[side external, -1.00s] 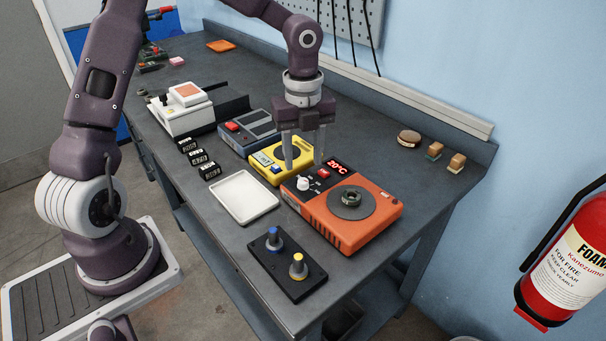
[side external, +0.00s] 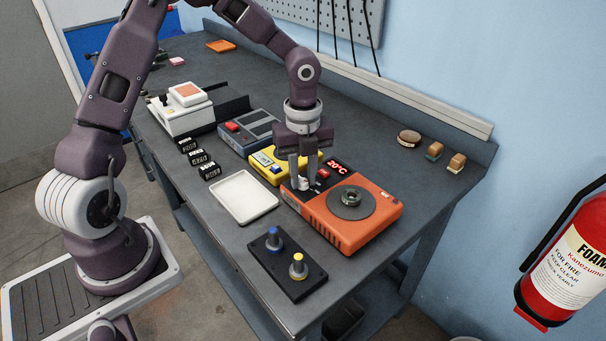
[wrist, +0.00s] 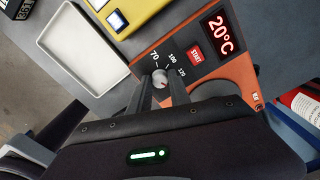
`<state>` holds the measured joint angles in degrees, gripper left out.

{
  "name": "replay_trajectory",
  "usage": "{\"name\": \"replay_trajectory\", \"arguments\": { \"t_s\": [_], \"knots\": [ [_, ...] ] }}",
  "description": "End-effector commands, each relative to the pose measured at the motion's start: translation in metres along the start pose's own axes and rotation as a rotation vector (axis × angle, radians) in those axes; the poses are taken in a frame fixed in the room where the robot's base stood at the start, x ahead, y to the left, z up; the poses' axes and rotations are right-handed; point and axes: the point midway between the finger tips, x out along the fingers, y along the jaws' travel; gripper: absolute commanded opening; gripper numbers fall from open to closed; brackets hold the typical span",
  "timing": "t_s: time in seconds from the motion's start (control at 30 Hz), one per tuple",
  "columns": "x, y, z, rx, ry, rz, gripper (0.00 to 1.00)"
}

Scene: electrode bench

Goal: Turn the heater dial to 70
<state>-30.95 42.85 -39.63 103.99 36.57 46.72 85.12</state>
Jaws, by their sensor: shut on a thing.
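The orange heater (side external: 365,229) stands near the front of the bench, with a round dark plate on top. Its red display (side external: 337,166) reads 20°C, also in the wrist view (wrist: 219,31). The white dial (wrist: 160,77) sits on the dark panel beside marks 70, 100 and 120; the 70 mark is on its left. A red START button (wrist: 195,53) is to the right of the dial. My gripper (side external: 304,186) points down at the heater, its fingers on either side of the dial and shut on it. The fingers partly hide the dial, and its pointer direction is unclear.
A yellow device (side external: 268,166) stands right behind the heater. A white tray (side external: 243,220) lies to the left. A black block (side external: 287,282) with blue and yellow knobs is in front.

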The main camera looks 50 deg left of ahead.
Motion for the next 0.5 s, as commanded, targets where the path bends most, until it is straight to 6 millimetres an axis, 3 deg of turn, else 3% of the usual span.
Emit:
{"name": "replay_trajectory", "arguments": {
  "t_s": [0.27, 0.5],
  "knots": [
    [-0.0007, -0.0001, -0.0001, -0.079, -0.002, 0.000, 0.00],
    [-0.0008, -0.0003, -0.0003, -0.265, -0.002, -0.001, 0.00]
  ]
}}
